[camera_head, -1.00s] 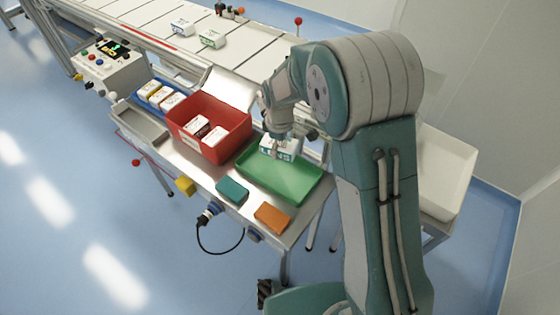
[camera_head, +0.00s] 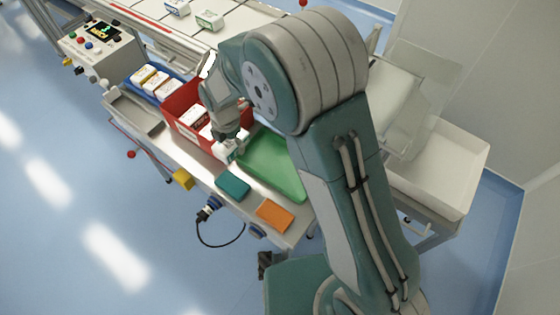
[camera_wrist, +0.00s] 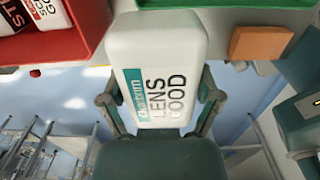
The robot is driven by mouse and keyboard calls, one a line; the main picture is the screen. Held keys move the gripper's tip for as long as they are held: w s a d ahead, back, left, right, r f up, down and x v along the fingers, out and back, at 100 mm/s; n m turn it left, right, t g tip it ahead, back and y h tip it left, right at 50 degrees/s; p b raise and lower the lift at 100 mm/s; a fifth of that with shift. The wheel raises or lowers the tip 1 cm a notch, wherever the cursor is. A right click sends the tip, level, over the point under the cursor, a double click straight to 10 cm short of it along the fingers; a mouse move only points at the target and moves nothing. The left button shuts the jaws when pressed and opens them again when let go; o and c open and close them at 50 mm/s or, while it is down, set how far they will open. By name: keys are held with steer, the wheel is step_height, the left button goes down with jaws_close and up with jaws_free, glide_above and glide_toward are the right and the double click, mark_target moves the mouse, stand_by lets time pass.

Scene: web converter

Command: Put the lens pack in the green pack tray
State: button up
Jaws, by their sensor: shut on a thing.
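The lens pack (camera_wrist: 158,80) is a white box with a teal stripe, lettered "LENS GOOD", and fills the middle of the wrist view. My gripper (camera_wrist: 160,112) is shut on it, one finger on each side. In the head view my gripper (camera_head: 228,138) hangs down with the lens pack (camera_head: 227,152) under it, between the red bin and the green tray's left end. The green pack tray (camera_head: 285,178) is shallow and its visible floor looks empty; my arm hides its right part. I cannot tell the pack's height above the bench.
A red bin (camera_head: 178,125) with white packs stands left of the tray; its wall (camera_wrist: 92,22) is close to the held pack. A teal block (camera_head: 232,185) and an orange block (camera_head: 274,215) lie along the front edge.

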steer(key=d+f, duration=0.3)
steer(key=d, duration=0.5)
glide_above(281, 166)
steer(key=a, duration=0.1)
step_height(281, 166, down, 5)
steer(key=shift+a+f, duration=0.1)
steer(key=shift+d+f, duration=0.25)
steer(key=shift+f, duration=0.15)
steer(key=shift+d+f, duration=0.2)
steer(key=shift+f, duration=0.7)
steer(key=shift+d+f, duration=0.15)
steer(key=shift+f, duration=0.75)
steer(key=o, duration=1)
